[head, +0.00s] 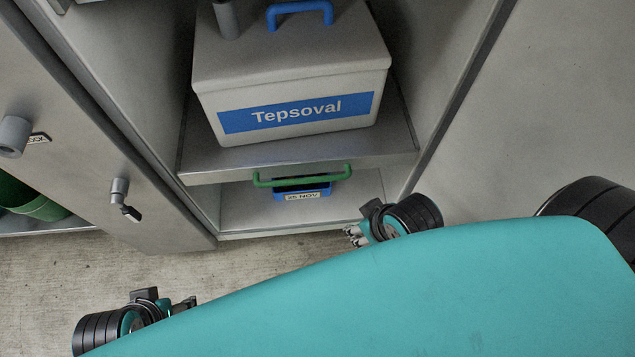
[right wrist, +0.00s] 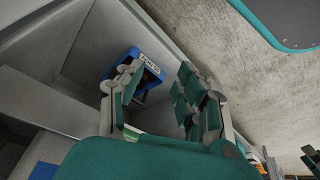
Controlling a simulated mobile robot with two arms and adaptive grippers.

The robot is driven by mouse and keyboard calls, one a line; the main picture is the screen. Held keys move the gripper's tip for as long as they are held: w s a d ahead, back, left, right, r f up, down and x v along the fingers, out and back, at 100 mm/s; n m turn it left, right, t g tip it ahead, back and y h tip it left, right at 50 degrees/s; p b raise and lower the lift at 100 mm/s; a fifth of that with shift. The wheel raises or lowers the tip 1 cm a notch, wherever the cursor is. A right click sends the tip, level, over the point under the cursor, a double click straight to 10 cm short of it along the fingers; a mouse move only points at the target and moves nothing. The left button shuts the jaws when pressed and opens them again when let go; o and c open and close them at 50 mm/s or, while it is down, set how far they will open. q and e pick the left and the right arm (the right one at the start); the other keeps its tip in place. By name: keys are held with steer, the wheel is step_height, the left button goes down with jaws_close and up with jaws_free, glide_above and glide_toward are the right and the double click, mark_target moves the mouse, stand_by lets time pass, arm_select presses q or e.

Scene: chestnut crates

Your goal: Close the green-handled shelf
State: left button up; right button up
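The shelf (head: 290,155) is a grey pull-out board in an open cabinet, with a green handle (head: 303,178) along its front edge. It sticks out over the cabinet floor below. A white box (head: 290,70) with a blue "Tepsoval" label stands on it. My right gripper (head: 354,235) is right of and below the handle, apart from it.
A small blue container (head: 318,189) with a pale label sits on the cabinet floor under the shelf; it also shows in the right wrist view (right wrist: 128,57). A grey door (head: 90,130) with a knob stands at the left. A green object (head: 35,200) is behind it. Bare floor (head: 110,265) lies in front.

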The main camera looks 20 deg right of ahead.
steer(key=w+a+f+n+t+y, duration=0.2)
steer(key=a+n+t, duration=0.2)
steer(key=a+n, duration=0.15)
steer(key=w+a+f+n+t+y, duration=0.25)
steer(key=a+n+t, duration=0.2)
steer(key=n, duration=0.25)
steer(key=s+d+r+n+t+h, duration=0.3)
steer(key=s+d+n+t, duration=0.3)
steer(key=s, duration=0.4)
arm_select(q)
steer(key=w, duration=0.1)
steer(key=w+t, duration=0.1)
steer(key=w, duration=0.1)
steer(key=shift+d+r+t+b, duration=0.2)
steer(key=shift+d+t+b, duration=0.1)
steer(key=shift+b, duration=0.05)
arm_select(e)
steer(key=w+a+r, duration=0.1)
steer(key=w, duration=0.7)
steer(key=w+a+r+m+t, duration=0.1)
steer(key=w+a+r, duration=0.1)
steer(key=w, duration=0.7)
steer(key=shift+w+r, duration=0.15)
steer(key=shift+w, duration=0.05)
steer(key=shift+a, duration=0.1)
steer(key=shift+c, duration=0.2)
jaws_close()
